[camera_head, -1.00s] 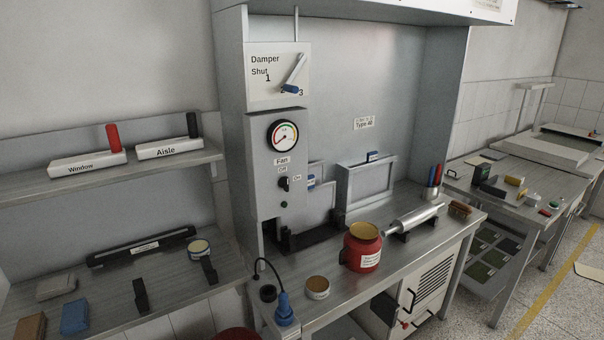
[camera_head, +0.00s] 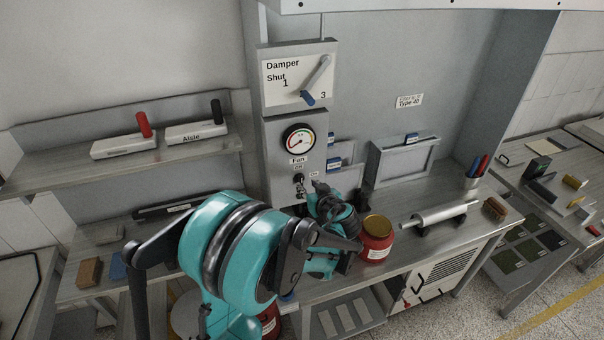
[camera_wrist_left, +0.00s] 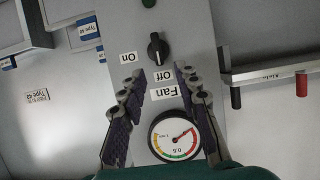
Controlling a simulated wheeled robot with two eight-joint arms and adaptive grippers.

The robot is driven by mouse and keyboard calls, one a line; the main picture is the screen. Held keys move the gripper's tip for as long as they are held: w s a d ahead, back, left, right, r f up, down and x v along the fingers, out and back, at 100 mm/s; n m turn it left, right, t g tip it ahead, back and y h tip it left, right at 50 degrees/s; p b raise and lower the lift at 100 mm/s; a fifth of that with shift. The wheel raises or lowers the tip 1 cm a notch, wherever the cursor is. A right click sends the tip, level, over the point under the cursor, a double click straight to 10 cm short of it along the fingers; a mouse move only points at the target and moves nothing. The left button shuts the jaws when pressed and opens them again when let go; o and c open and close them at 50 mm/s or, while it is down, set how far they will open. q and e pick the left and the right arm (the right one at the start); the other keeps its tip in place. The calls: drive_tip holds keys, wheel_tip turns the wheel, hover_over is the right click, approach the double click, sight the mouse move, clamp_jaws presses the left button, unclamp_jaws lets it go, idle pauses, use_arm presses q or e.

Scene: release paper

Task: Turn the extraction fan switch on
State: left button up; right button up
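The extraction fan switch is a black rotary knob (camera_wrist_left: 154,49) on a grey panel, seen upside down in the left wrist view. Its ridge runs roughly in line with the "Off" label (camera_wrist_left: 163,76); the "On" label (camera_wrist_left: 128,58) is off to one side. My left gripper (camera_wrist_left: 160,72) is open and empty, its two dark fingers spread either side of the "Fan" label, short of the knob. In the head view my left gripper (camera_head: 309,187) is just in front of the panel and partly covers the knob. My right gripper is not in view.
A round gauge (camera_head: 299,140) sits above the switch, under the damper plate (camera_head: 285,75) with its blue-tipped lever. A red jar (camera_head: 376,241) stands on the bench right of my left arm. A shelf (camera_head: 190,155) is at left.

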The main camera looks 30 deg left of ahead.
sight(302, 180)
use_arm(q)
drive_tip(key=x, duration=0.7)
drive_tip(key=shift+d, duration=0.1)
drive_tip(key=shift+s, duration=0.1)
clamp_jaws()
